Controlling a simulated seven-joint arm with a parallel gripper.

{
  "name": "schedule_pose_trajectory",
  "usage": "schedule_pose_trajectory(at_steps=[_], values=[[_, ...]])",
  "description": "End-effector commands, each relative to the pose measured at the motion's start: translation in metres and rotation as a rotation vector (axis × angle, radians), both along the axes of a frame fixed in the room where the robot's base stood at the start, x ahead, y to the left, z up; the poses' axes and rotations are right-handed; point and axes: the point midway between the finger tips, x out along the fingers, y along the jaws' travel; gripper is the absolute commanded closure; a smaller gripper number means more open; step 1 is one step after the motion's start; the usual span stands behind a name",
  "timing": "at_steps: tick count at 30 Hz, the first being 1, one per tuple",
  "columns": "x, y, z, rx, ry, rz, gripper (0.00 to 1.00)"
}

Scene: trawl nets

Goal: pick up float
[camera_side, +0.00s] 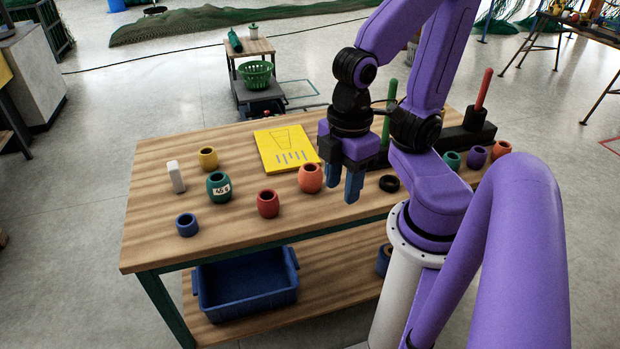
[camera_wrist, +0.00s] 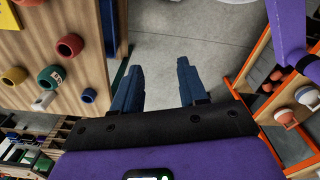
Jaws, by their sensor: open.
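Several ring-shaped floats stand on the wooden table in the side view: a yellow float (camera_side: 208,157), a green float (camera_side: 219,187) labelled "46 g", a red float (camera_side: 268,203), an orange float (camera_side: 310,177) and a blue float (camera_side: 187,224). A second green float (camera_side: 451,160), a purple float (camera_side: 475,155) and a second orange float (camera_side: 501,149) stand at the right. My gripper (camera_side: 344,190) is open and empty, above the table, right of the left-hand orange float. In the wrist view, my gripper (camera_wrist: 160,66) has nothing between its fingers; the blue float (camera_wrist: 89,96) is left of them.
A white block (camera_side: 175,176) and yellow board (camera_side: 286,147) are on the table (camera_side: 165,250). A black ring (camera_side: 389,183) lies right of my gripper. A green peg (camera_side: 389,130) and red peg (camera_side: 484,90) rise behind. A blue bin (camera_side: 247,283) sits on the lower shelf.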

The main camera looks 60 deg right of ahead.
Motion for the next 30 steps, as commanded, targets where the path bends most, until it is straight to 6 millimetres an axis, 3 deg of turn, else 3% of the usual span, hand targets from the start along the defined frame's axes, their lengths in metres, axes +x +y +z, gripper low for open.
schedule_pose_trajectory(at_steps=[14, 19, 20, 30], values=[[0.0, 0.0, 0.0, 0.0, 0.0, 0.0, 0.57], [0.0, 0.0, 0.0, 0.0, 0.0, 0.0, 0.05], [0.0, 0.0, 0.0, 0.0, 0.0, 0.0, 0.0], [0.0071, -0.0027, -0.0084, -0.057, -0.002, 0.005, 0.0]])
